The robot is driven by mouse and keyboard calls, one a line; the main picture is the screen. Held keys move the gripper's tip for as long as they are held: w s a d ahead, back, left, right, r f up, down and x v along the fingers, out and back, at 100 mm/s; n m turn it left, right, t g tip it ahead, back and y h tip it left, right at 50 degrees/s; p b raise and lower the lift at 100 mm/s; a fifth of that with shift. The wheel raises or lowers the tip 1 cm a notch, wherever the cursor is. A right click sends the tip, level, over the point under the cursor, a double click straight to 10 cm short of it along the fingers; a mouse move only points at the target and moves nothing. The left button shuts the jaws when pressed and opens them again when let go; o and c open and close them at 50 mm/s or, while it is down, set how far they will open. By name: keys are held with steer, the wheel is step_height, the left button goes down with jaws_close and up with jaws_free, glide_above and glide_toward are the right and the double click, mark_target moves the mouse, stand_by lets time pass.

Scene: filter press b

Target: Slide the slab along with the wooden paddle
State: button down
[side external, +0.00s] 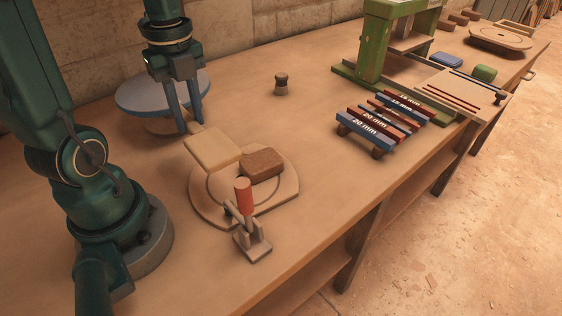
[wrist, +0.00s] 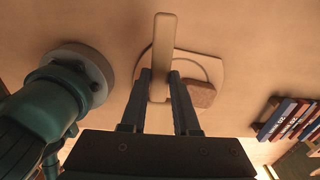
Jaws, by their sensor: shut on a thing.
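My gripper (side external: 191,126) is shut on the pale wooden paddle (side external: 213,149); its two fingers straddle the handle in the wrist view (wrist: 160,74). The paddle's flat end reaches out from the fingers over the board's far left part; I cannot tell whether it touches the board. The brown slab (side external: 262,163) lies on the round-ended wooden board (side external: 283,188), just right of the paddle. In the wrist view the slab (wrist: 201,94) is right of the fingers, apart from the paddle (wrist: 163,42).
A toggle clamp with a red handle (side external: 243,196) stands at the board's front edge. A grey-blue round turntable (side external: 135,92) is behind my gripper. A small dark knob (side external: 281,84) stands behind the board. Marked bars (side external: 372,122) and a green press (side external: 372,50) are farther right.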

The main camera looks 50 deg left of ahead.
steer(key=shift+s+a+n, duration=0.15)
steer(key=shift+a+n, duration=0.15)
steer(key=shift+a, duration=0.15)
steer(key=shift+f, duration=4.6)
steer(key=shift+w+a, duration=0.15)
steer(key=shift+w, duration=3.65)
steer(key=shift+w+a, duration=0.15)
steer(key=shift+w, duration=3.65)
steer(key=shift+s, duration=0.1)
steer(key=shift+s, duration=1.45)
step_height(320, 180, up, 10)
